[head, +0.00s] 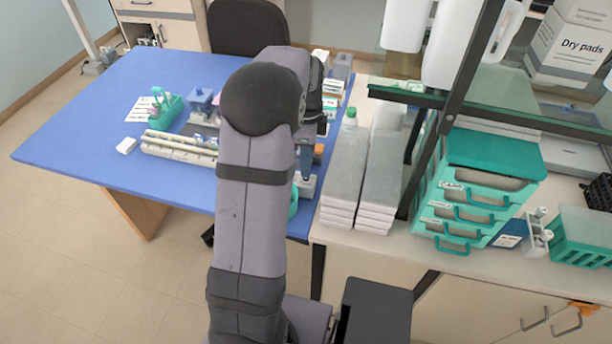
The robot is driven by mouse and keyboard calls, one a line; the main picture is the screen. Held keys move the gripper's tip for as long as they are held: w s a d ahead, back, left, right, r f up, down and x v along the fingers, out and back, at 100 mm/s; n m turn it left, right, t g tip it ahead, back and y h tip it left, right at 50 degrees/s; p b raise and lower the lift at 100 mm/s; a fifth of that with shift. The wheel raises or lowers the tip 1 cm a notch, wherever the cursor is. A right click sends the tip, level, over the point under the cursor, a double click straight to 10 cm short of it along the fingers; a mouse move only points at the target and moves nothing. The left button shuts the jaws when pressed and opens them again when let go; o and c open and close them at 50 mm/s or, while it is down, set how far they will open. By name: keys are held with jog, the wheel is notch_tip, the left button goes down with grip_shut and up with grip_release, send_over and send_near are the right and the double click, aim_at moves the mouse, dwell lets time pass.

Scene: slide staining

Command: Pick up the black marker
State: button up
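I cannot make out the black marker in the head view; my arm covers much of the blue table's right side. My gripper (307,172) shows only in part beyond my arm, pointing down over the right edge of the blue table (75,140). Its fingers are too small and too hidden to tell whether they are open or shut, or whether they hold anything.
A green rack (166,108) and a long white rack (180,147) stand left of my arm. Stacked grey-white boxes (345,180) and a teal drawer unit (475,190) stand on the right counter. A glass shelf (480,100) overhangs it. The table's left part is clear.

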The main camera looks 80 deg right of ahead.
jog(key=shift+w+f+p, duration=0.1)
jog(key=shift+f+p, duration=0.85)
jog(key=shift+f, duration=1.4)
grip_shut()
